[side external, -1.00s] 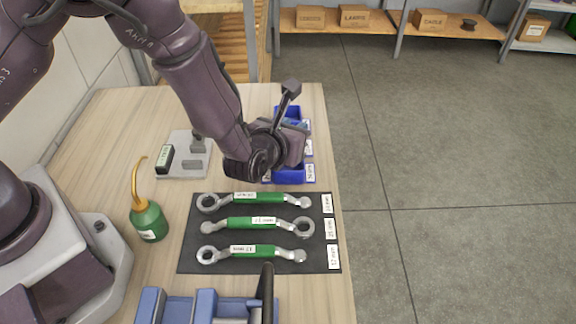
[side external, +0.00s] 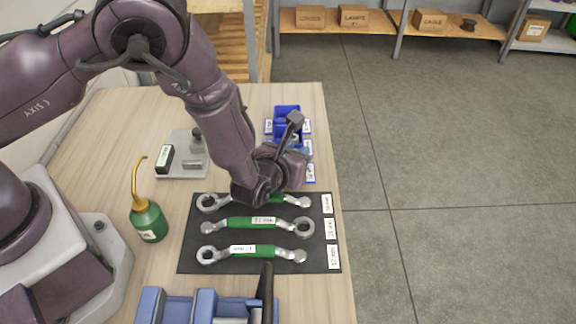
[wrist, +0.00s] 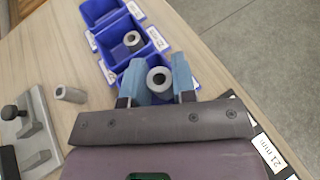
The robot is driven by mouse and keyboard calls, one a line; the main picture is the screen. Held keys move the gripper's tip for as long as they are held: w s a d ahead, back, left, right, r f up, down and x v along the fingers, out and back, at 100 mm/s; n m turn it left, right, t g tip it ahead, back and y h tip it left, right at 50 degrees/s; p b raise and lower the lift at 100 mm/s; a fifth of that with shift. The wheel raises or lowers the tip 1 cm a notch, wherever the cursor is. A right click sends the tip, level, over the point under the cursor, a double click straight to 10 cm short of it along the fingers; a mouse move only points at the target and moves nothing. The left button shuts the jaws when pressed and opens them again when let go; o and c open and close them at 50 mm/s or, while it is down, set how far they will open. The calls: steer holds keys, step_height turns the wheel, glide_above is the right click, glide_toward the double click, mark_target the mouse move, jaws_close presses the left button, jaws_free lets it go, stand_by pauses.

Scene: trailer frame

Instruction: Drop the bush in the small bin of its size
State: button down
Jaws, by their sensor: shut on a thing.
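In the wrist view my gripper (wrist: 159,82) is shut on a grey ring-shaped bush (wrist: 159,73), its hole facing the camera, between two pale blue fingers. It is held in front of the nearest blue bin (wrist: 114,62), which it partly hides. The middle bin (wrist: 113,39) holds another dark grey bush (wrist: 132,40). The far bin (wrist: 92,17) looks empty. The bin labels are too small to read.
A loose grey cylinder (wrist: 70,94) lies on the table beside a grey fixture (side external: 183,160). A black mat (side external: 190,265) with green-handled wrenches lies nearer the camera, partly under my arm. A green oil can (side external: 148,221) stands left. A blue holder (side external: 180,308) is at the front.

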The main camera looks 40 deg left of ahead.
steer(key=c, duration=0.8)
jaws_free()
steer(key=shift+c, duration=0.2)
steer(key=v, duration=1.3)
